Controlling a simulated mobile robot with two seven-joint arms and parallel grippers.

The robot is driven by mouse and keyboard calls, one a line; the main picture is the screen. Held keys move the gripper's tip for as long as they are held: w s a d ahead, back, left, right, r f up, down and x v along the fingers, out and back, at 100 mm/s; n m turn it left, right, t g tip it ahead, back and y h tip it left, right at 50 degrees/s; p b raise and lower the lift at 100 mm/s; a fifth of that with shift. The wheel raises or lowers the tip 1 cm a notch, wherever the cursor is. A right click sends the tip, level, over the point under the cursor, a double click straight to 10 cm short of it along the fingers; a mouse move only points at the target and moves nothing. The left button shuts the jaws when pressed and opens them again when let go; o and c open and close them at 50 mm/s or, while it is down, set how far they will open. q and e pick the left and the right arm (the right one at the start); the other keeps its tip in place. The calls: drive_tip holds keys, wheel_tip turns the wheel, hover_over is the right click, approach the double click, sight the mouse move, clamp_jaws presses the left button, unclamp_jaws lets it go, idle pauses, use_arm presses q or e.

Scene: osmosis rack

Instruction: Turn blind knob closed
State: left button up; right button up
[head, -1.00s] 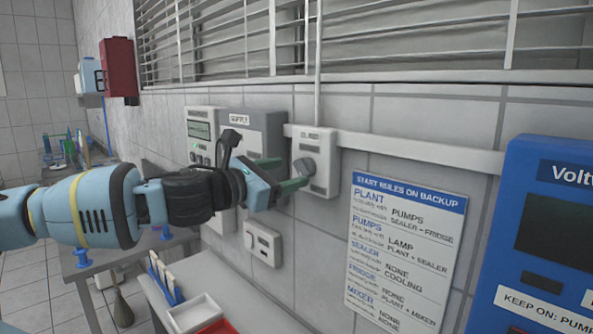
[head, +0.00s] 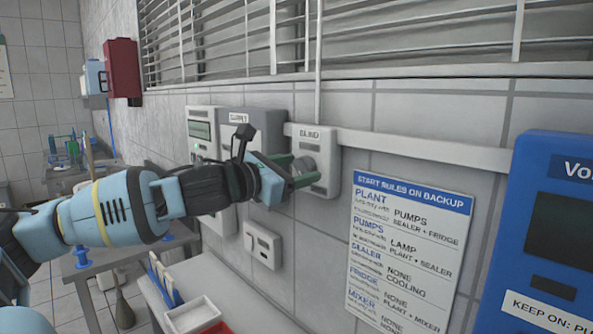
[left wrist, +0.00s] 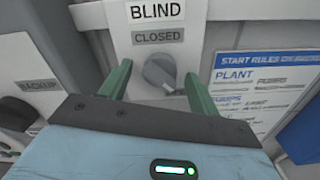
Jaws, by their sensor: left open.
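The blind knob (head: 304,166) is a grey round dial on a white wall box (head: 318,141) labelled BLIND. In the left wrist view the knob (left wrist: 160,71) sits below a CLOSED label (left wrist: 158,37), its bar slanting toward the lower right. My left gripper (head: 305,169) is open at the box, with its green fingers pointing at it. In the left wrist view the fingers (left wrist: 158,74) stand on either side of the knob, with a visible gap on the left; contact on the right is unclear. My right gripper is not in view.
A grey SUPPLY box (head: 262,124) stands left of the blind box. A rules sign (head: 405,255) and a blue panel (head: 548,200) are to the right. Blinds (head: 400,40) hang above. Below are a small white switch box (head: 262,245) and a counter with a white tray (head: 193,314).

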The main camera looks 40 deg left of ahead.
use_arm(q)
drive_tip(key=shift+c, duration=0.3)
drive_tip(key=c, duration=0.9)
